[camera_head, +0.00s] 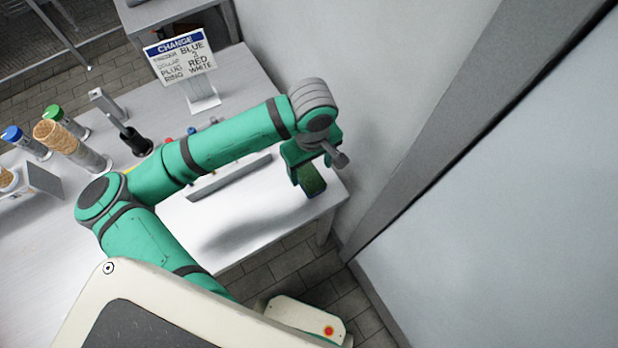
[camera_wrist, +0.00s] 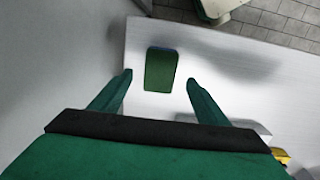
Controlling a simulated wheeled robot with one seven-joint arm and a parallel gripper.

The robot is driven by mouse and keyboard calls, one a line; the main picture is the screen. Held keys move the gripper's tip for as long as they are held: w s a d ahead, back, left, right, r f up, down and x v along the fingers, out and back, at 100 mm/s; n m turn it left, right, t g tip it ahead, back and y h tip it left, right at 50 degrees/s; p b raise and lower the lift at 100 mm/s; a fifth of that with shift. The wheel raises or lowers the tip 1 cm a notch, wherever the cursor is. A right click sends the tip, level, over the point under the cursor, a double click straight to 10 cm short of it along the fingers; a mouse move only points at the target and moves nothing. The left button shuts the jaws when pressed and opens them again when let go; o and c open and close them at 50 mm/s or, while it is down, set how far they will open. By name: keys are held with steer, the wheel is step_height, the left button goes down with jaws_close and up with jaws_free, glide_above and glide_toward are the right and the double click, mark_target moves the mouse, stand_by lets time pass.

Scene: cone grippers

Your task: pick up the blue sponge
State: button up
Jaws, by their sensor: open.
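A small rectangular block, the only sponge-like thing in view, lies on the white table in the wrist view (camera_wrist: 160,72). It looks green on its face with a dark blue edge at the top, not plainly blue. My gripper (camera_wrist: 159,77) is open, with one finger to the left of the block and one to the right, and gaps on both sides. How high the fingertips are above the block is hard to tell. In the head view my gripper (camera_head: 309,184) hangs over the table's right end; a green-olive patch between its fingers may be the block.
The white table (camera_head: 240,215) ends just right of my gripper, close to a grey wall (camera_head: 390,100). A sign (camera_head: 181,57), cone-filled tubes (camera_head: 72,145), a dark-handled tool (camera_head: 136,140) and a grey bar (camera_head: 230,178) stand or lie to the left.

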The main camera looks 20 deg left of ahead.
mark_target(310, 178)
steer(key=shift+a+f, duration=0.1)
steer(key=shift+f, duration=2.7)
steer(key=c, duration=1.2)
steer(key=shift+r, duration=0.15)
